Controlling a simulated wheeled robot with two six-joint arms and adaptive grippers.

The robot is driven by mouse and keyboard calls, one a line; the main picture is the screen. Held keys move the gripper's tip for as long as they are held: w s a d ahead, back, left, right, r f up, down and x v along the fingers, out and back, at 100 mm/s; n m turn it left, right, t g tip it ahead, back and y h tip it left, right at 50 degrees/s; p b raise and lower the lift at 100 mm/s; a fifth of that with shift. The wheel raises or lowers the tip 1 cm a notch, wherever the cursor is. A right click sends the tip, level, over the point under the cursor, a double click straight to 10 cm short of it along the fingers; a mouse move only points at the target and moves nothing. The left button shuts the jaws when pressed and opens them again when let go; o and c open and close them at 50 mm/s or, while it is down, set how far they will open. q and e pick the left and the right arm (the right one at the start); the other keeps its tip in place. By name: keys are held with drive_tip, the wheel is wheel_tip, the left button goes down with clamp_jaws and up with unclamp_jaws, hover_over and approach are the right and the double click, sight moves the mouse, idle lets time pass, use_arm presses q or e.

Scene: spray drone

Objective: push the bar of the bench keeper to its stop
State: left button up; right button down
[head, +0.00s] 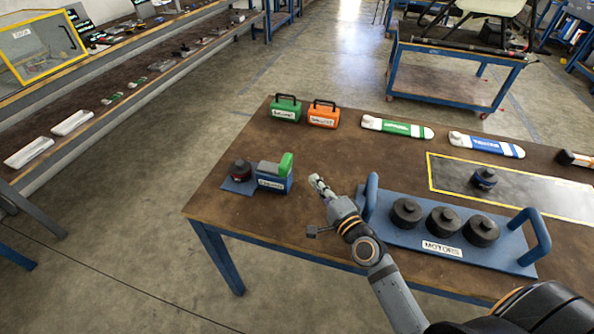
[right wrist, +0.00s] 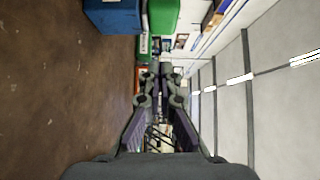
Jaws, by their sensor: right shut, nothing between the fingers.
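The bench keeper (head: 274,183) is a blue block with a white label near the left end of the table. A grey bar (head: 269,168) lies along its top, with an upright green end piece (head: 286,164) on the right. A black motor (head: 240,171) sits on the blue plate to its left. My right gripper (head: 317,183) is shut and empty, a short gap to the right of the green piece. In the right wrist view the closed fingers (right wrist: 160,85) point forward; the green piece (right wrist: 163,14) and blue block (right wrist: 113,14) show at the top edge. My left gripper is not in view.
A blue tray (head: 395,229) with upright handles and three black motors is close right of my right arm. Green (head: 286,108) and orange (head: 323,115) cases stand behind. A yellow-edged mat (head: 540,192) lies at right. The table (head: 330,150) between is bare.

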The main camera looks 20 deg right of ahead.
sight(291, 164)
drive_tip(key=w, duration=0.1)
drive_tip(key=w+a, duration=0.1)
drive_tip(key=w, duration=0.1)
drive_tip(key=shift+w+r, duration=0.15)
drive_tip(key=shift+w+a, duration=0.65)
drive_tip(key=shift+a, duration=0.35)
drive_tip(key=shift+w+a, duration=0.2)
drive_tip(key=shift+a, duration=0.2)
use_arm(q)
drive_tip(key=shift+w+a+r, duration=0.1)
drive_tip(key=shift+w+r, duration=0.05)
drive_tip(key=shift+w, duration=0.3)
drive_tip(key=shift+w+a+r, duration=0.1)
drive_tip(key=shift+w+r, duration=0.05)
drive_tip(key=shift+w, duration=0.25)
